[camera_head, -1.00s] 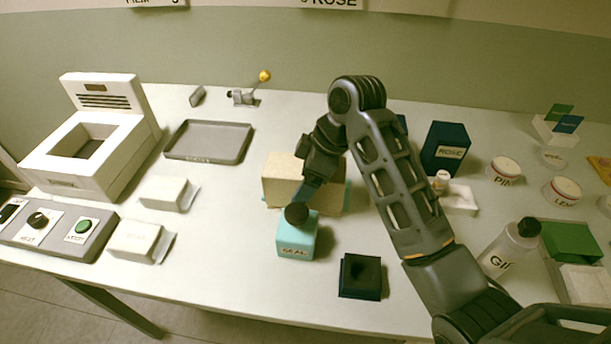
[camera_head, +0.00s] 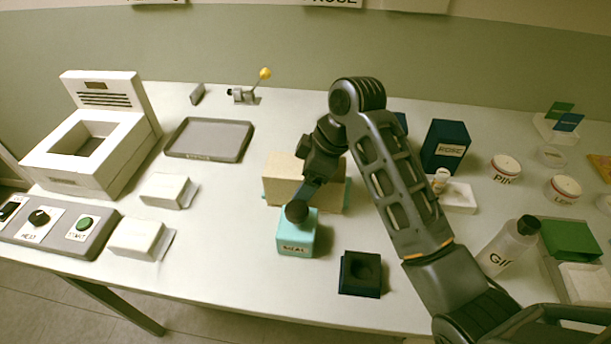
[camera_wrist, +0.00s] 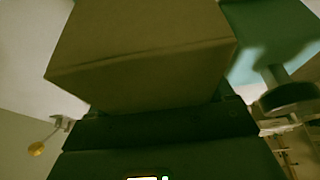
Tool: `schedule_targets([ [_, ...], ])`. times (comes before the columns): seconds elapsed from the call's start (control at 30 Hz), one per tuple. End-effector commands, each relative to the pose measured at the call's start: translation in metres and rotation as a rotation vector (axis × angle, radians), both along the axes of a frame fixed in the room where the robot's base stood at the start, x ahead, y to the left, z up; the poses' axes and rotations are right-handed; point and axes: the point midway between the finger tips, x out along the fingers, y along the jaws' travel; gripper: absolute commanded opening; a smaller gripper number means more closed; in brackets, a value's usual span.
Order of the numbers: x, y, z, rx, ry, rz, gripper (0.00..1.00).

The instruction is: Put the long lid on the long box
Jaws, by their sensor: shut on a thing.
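A long tan block-shaped piece, which looks like the long lid (camera_head: 284,178), is behind my gripper in the middle of the table. Teal edges of what looks like the long box (camera_head: 347,194) show low at its ends. I cannot tell whether the lid is fully seated. My gripper (camera_head: 312,187) reaches down in front of the tan piece and is shut on it. In the wrist view the tan lid (camera_wrist: 140,55) fills the upper middle, against the dark gripper (camera_wrist: 155,118). The far side of the box is hidden.
A teal stamp block (camera_head: 296,240) with a dark knob stands just in front of my gripper. A dark square holder (camera_head: 360,280) is right of it. A grey tray (camera_head: 208,139), white boxes (camera_head: 165,189) and a yellow-knobbed lever (camera_head: 265,74) lie left and behind.

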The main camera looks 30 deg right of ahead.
Motion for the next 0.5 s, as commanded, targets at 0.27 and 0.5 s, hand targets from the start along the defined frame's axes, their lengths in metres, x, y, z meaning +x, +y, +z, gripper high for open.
schedule_targets([
  [0.27,-0.0015,0.0002,-0.0053,0.0,0.008,0.0,0.49],
  [0.5,-0.0018,0.0002,-0.0066,0.0,0.01,0.0,1.0],
])
